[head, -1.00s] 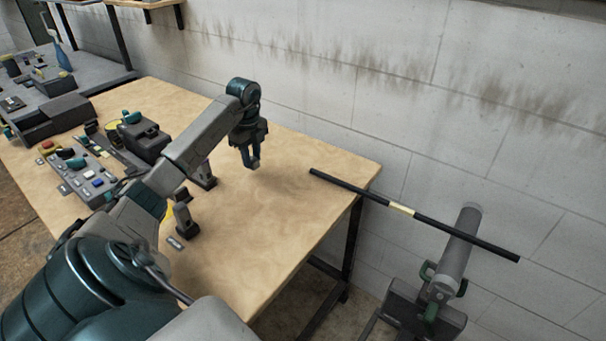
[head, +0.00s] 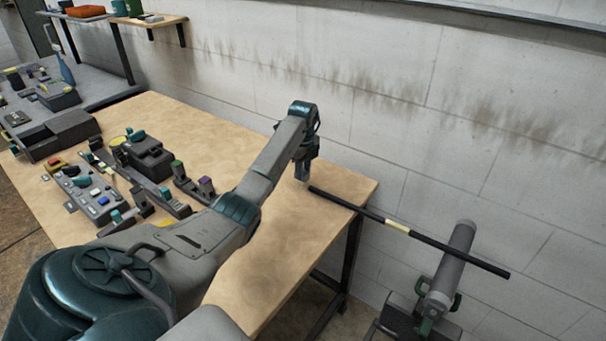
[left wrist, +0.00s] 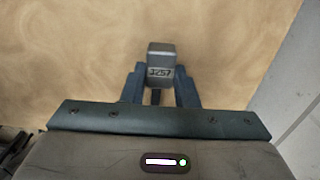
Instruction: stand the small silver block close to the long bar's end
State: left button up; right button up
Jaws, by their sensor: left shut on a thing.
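In the left wrist view the small silver block (left wrist: 161,62) sits between the two fingers of my left gripper (left wrist: 159,88), which is shut on it. Its face carries dark lettering. In the head view my left gripper (head: 302,172) points down over the table's back right part, right beside the near end of the long black bar (head: 365,213). The block is mostly hidden there, and I cannot tell whether it touches the table or the bar. The bar has a pale yellow band and reaches out past the table's right edge. My right gripper is not in view.
The wooden table (head: 255,255) is bare around the bar's end. Control boxes with buttons and levers (head: 95,195) crowd its left part. A grey cylinder on a stand (head: 450,265) is under the bar's far part. A concrete wall (head: 420,90) runs behind.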

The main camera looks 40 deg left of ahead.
pick_arm(q)
notch_tip(320, 180, down, 2)
jog(key=shift+f+p, duration=0.15)
jog(key=shift+p, duration=0.3)
jog(key=shift+f, duration=0.3)
jog(key=shift+f, duration=0.2)
jog(key=o, duration=0.8)
jog(key=shift+o, duration=1.1)
jog(key=shift+r, duration=0.15)
